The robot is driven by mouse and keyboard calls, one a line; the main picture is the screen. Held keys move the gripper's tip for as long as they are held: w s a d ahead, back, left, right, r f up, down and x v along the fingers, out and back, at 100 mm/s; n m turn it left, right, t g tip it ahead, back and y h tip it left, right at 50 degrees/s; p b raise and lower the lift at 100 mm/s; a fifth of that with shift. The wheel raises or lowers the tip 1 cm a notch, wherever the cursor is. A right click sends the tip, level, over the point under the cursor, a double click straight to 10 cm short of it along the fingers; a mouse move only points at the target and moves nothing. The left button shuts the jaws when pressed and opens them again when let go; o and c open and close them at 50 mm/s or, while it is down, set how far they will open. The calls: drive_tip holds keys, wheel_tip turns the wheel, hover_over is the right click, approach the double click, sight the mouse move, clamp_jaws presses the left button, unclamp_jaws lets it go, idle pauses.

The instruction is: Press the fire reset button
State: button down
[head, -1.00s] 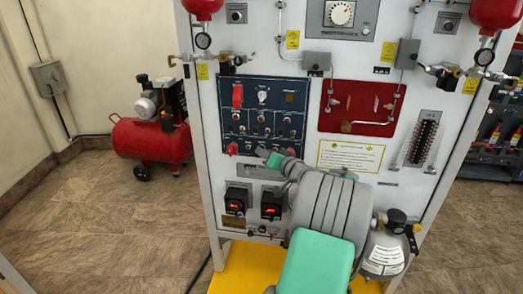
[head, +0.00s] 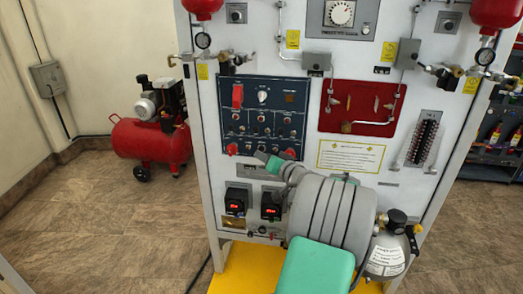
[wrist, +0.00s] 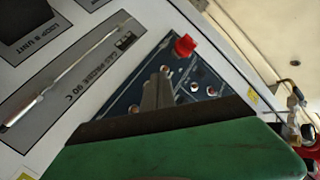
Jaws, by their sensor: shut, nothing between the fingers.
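The dark blue control panel (head: 245,122) is on the front of the white trainer board. It carries a red switch cover (head: 237,96), a white knob, small toggles and buttons, and a red knob (head: 231,149) at its lower left. No label reading fire reset is legible, so I cannot tell which control is that button. My gripper (head: 260,156) is at the panel's lower edge in the head view. In the wrist view my gripper (wrist: 158,88) is shut and empty, its fingers covering part of the blue panel (wrist: 203,78). A red knob (wrist: 185,46) shows just beyond the fingertips; contact cannot be judged.
Two black displays with red digits, one of them here (head: 238,199), sit below the panel. A red recessed plate (head: 365,118) is to its right. A grey gas cylinder (head: 388,250) stands at lower right. A red compressor (head: 150,140) is on the floor at left.

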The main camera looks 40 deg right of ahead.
drive_tip(key=s+a, duration=0.2)
drive_tip(key=a, duration=0.1)
drive_tip(key=shift+s+a, duration=0.3)
drive_tip(key=shift+s, duration=0.1)
idle(0.5)
drive_tip(key=a+n+g+y+p, duration=0.4)
drive_tip(key=a+n+g+p, duration=0.35)
drive_tip(key=a, duration=1.85)
drive_tip(key=s+a+r+g+h+p, duration=0.1)
drive_tip(key=s+a, duration=0.3)
drive_tip(key=s, duration=0.4)
drive_tip(key=s+a+r+n+g+h+p, duration=0.1)
drive_tip(key=s+a+g, duration=0.3)
drive_tip(key=s, duration=0.3)
drive_tip(key=shift+s+a+p, duration=0.35)
drive_tip(key=shift+a, duration=0.15)
drive_tip(key=shift+n+g, duration=0.25)
